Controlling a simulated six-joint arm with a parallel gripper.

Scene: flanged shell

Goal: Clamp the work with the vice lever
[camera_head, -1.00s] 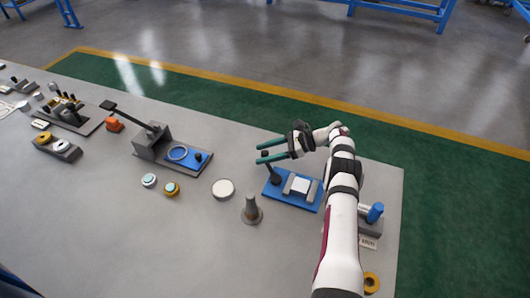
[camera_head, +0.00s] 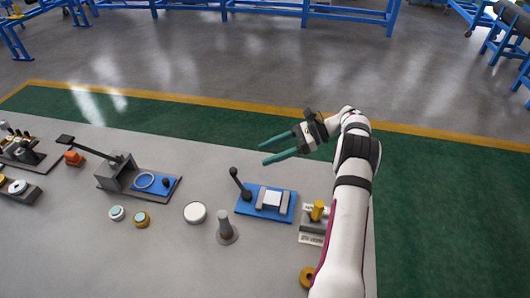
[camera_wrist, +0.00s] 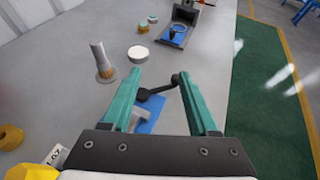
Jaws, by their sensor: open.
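The vice has a blue base (camera_head: 283,215) with grey jaws on either side of a white block (camera_head: 272,198), the work. I cannot tell whether the jaws touch it. The black vice lever (camera_head: 240,183) stands up at the left end of the base, leaning left, with a ball knob on top. My gripper (camera_head: 263,153) is open and empty above and behind the vice, its teal fingers pointing left. In the wrist view, the lever (camera_wrist: 160,86) shows between the open fingers of my gripper (camera_wrist: 158,80), below them. The wrist view hides most of the vice.
A grey post (camera_head: 225,227) and a white disc (camera_head: 195,212) stand left of the vice. A yellow cylinder (camera_head: 318,209) stands right of it, by a label plate. Another blue-plated fixture (camera_head: 158,188) with a long lever is further left. The bench's far edge runs behind.

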